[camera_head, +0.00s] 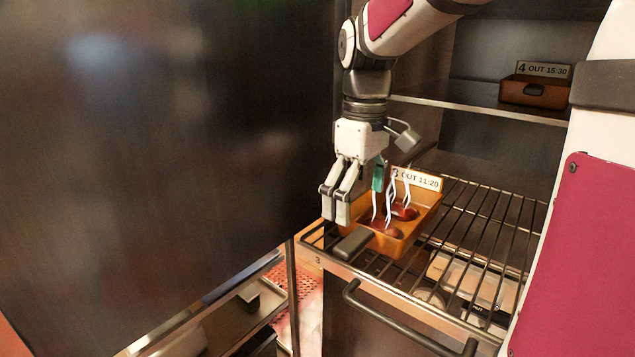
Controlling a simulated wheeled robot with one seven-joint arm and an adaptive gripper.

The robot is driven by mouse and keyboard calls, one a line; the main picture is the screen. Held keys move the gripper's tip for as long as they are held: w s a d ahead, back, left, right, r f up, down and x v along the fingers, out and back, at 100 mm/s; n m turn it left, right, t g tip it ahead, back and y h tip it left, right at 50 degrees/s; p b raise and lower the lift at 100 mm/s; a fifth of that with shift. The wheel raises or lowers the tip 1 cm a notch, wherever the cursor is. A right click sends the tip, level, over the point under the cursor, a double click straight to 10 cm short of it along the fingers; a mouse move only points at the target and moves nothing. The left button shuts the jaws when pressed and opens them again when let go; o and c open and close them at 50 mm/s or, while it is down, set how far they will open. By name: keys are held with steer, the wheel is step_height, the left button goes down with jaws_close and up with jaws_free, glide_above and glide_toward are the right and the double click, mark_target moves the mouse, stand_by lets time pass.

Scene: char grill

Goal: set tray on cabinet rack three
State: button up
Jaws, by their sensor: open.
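The orange tray (427,222) rests on the wire rack (480,226) of the cabinet, near its front left. It carries a tag reading "3 OUT 11:20" (418,178), dark red round items (388,230) and white-handled tongs-like pieces (377,205). Its dark handle (352,244) points toward the front edge, where a "3" is marked (318,260). My gripper (338,208) is open, pointing down at the left side of the tray, close to the handle. I cannot tell whether the fingers touch the tray.
A second tray (535,92) tagged "4 OUT 15:30" stands on the solid shelf above. A large dark door panel (150,150) fills the left. A drawer handle bar (405,325) juts out below the rack. Packages (480,285) lie under the rack, whose right part is bare.

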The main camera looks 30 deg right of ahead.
steer(key=s+a+f+m+t, duration=0.1)
steer(key=s+a+m+t, duration=0.3)
steer(key=s+a, duration=0.7)
steer(key=shift+s+a+t, duration=0.2)
steer(key=shift+s+t, duration=0.5)
steer(key=shift+s, duration=0.2)
stand_by(0.4)
